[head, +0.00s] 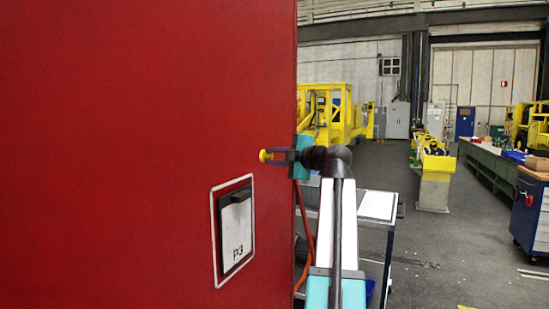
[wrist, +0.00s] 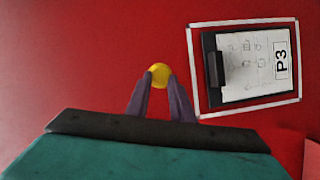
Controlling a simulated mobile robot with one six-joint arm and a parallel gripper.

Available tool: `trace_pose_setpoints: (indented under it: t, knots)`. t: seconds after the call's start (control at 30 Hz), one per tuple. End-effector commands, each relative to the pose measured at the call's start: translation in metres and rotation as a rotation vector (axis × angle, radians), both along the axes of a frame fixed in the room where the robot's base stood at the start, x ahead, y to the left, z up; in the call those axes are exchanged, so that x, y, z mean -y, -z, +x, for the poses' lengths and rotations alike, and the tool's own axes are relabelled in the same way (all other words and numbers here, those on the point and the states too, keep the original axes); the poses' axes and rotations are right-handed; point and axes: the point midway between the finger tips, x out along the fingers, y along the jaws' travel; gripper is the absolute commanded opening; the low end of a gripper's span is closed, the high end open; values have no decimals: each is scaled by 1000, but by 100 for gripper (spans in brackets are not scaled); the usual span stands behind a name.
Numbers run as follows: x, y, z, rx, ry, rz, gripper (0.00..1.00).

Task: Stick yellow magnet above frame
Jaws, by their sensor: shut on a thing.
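The yellow magnet (wrist: 159,75) is a small round piece held between the tips of my gripper (wrist: 160,82). In the head view the magnet (head: 265,155) is at the left end of my gripper (head: 272,155), in front of the red panel (head: 130,150). I cannot tell whether the magnet touches the panel. The white frame (head: 217,240) is on the red panel around a black clipboard with a sheet marked P3. In the head view the gripper is above the frame and a little to its right. In the wrist view the frame (wrist: 196,70) is right of the magnet.
A grey cart (head: 378,207) with papers stands right of the panel's edge, behind my arm. A green workbench (head: 490,165) and a blue cabinet (head: 527,215) stand at the far right. Yellow machinery (head: 340,115) is in the background. The red panel above the frame is bare.

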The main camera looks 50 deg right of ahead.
Motion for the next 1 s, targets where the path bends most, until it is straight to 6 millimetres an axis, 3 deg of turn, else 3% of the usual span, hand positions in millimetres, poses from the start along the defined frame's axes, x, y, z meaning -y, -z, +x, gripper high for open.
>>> trace_pose_setpoints:
  t: [1.0]
  knots:
    - [-13,-2,54,0,1,0,0]
